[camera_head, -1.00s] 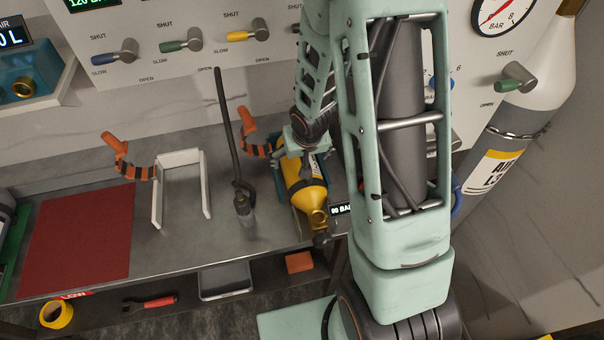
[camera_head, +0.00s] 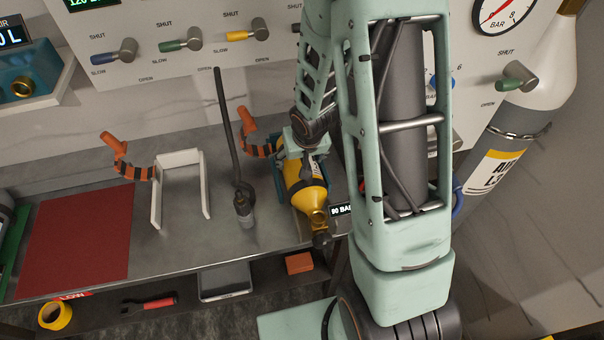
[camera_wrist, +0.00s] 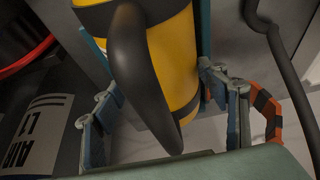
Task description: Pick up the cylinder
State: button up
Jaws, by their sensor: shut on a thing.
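The yellow cylinder (camera_head: 300,196) with a dark band lies at the teal cradle (camera_head: 279,182) on the bench, its brass valve end (camera_head: 318,216) toward the front. In the wrist view the cylinder (camera_wrist: 176,60) fills the upper middle, with a thick black curved handle (camera_wrist: 130,60) across it. My gripper (camera_head: 305,160) is over the far part of the cylinder in the head view. In the wrist view my gripper (camera_wrist: 160,102) has one finger on each side of the cylinder and is shut on it. Whether the cylinder is clear of the cradle cannot be told.
A dark hose with a metal end (camera_head: 243,205) stands left of the cradle. Farther left are a white frame (camera_head: 155,200), orange-and-black striped arms (camera_head: 137,172) and a red mat (camera_head: 78,245). A 90 BAR display (camera_head: 341,210) is close on the right. A valve panel (camera_head: 140,72) rises behind.

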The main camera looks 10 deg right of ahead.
jog(key=c, duration=0.8)
jog(key=shift+w+r, duration=0.15)
jog(key=shift+w, duration=0.05)
jog(key=shift+c, duration=0.5)
jog(key=shift+r, duration=0.15)
